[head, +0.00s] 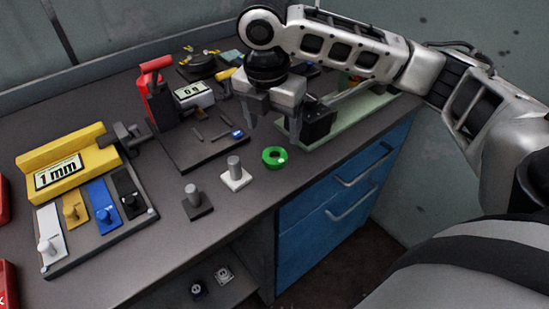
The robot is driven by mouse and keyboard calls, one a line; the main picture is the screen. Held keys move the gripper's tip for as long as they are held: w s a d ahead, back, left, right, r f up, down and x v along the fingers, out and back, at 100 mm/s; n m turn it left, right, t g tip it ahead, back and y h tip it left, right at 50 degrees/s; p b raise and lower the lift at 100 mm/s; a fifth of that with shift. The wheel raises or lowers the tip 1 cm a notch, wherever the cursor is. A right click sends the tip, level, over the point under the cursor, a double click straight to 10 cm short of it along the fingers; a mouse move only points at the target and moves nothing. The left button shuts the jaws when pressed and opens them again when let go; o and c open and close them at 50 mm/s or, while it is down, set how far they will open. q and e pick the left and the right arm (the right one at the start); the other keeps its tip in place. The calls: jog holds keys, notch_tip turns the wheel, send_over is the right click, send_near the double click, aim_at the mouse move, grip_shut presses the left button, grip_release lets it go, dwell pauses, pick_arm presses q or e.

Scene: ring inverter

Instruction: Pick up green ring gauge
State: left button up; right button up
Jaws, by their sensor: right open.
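The green ring gauge (274,158) lies flat on the dark bench top near its front edge, with its dark round opening facing up. My right gripper (272,124) hangs from the arm that comes in from the right. It points down, above and behind the ring, with its two fingers apart and nothing visible between them. The fingers do not appear to touch the ring. My left gripper is not in view.
A white post block (236,174) and a dark post block (196,202) stand left of the ring. A black device (318,122) stands close to its right. A yellow "1 mm" block (62,164) and a red press (158,92) are further left. Blue drawers (335,190) sit below the edge.

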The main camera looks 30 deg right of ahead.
aim_at(274, 150)
jog(key=shift+s+d+f, duration=0.1)
jog(key=shift+f, duration=1.7)
jog(key=shift+d+f, duration=0.1)
jog(key=shift+f, duration=1.65)
jog(key=c, duration=1.1)
